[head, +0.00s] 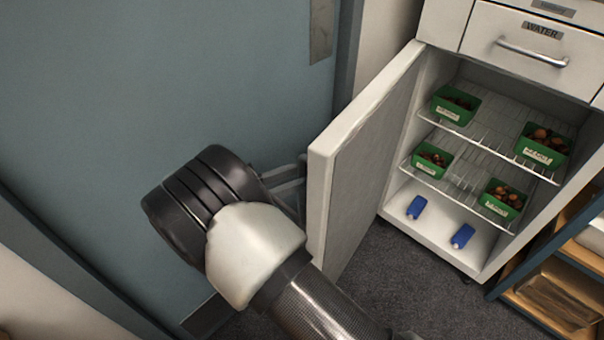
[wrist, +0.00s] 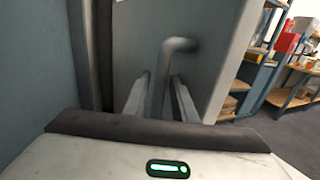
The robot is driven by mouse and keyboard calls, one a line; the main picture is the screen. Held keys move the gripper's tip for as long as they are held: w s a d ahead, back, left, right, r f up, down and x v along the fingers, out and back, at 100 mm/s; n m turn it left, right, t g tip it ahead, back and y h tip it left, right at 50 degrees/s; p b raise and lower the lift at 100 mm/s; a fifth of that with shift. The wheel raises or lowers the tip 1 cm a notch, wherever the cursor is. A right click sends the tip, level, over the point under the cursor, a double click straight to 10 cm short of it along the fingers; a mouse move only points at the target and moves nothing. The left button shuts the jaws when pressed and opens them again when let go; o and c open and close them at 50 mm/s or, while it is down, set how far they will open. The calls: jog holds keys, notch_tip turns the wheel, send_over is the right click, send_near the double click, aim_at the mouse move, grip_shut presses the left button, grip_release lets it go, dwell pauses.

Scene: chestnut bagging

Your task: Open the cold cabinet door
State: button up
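The cold cabinet door (head: 362,165) stands swung wide open to the left in the head view. Its grey outer face also fills the middle of the wrist view (wrist: 218,60). My gripper (head: 290,182) is at the outer side of the door, near its free edge. In the wrist view its two fingers (wrist: 161,85) are apart, with the bar handle (wrist: 178,45) running between them. Gaps show between the handle and the fingers, so it does not look clamped. In the head view the handle is hidden behind the door and my wrist.
The open cabinet (head: 438,215) shows wire shelves with several green punnets of brown chestnuts (head: 541,145) and two blue packs (head: 463,236) on its floor. A drawer labelled WATER (head: 530,50) is above. Shelving (head: 555,270) stands at right; a blue-grey door (head: 200,80) is close behind my gripper.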

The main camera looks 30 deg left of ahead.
jog(key=shift+o, duration=0.4)
jog(key=shift+s+a, duration=0.1)
jog(key=v, duration=1.1)
jog(key=shift+s+a, duration=0.2)
jog(key=shift+s, duration=0.15)
